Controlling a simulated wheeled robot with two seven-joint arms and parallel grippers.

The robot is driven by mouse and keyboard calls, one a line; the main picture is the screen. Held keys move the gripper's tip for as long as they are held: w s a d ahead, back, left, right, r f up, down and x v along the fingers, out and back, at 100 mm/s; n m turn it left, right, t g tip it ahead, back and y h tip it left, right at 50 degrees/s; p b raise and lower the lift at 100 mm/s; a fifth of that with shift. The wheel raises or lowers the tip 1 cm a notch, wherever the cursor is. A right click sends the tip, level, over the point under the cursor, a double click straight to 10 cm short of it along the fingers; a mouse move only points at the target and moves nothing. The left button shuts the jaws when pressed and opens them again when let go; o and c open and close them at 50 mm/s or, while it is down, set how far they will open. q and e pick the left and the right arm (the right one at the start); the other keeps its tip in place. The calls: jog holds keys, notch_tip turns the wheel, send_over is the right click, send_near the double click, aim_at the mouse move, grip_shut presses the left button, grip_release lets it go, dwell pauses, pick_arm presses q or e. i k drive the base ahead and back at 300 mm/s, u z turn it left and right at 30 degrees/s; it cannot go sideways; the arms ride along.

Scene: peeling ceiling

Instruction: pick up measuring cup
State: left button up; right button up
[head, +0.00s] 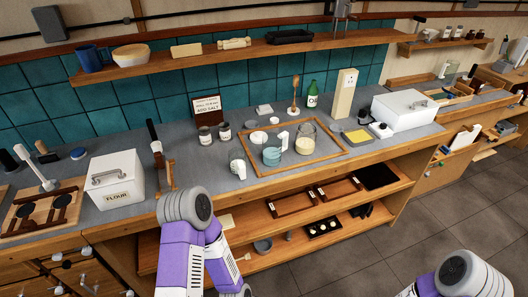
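A clear teal-tinted cup (272,156) with a pale handle stands on the wooden-framed tray (335,153) on the counter; it looks like a measuring cup. A second clear cup (238,168) with a white handle or spout stands near the tray's left front corner and could also be a measuring cup. I cannot tell for sure which is meant. Nothing of mine touches either cup. My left arm, purple and grey, rises from the bottom in front of the counter, and part of my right arm shows at bottom right. Neither gripper's fingers can be made out.
A green bottle (312,95), dark jars (205,135) and a tall wooden block (344,95) stand behind. White bins (117,180) and (404,108) flank the tray. A shelf (228,51) hangs above.

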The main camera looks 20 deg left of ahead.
aim_at(236, 157)
jog(key=u, duration=0.25)
jog(key=i, duration=0.85)
jog(key=u, duration=0.45)
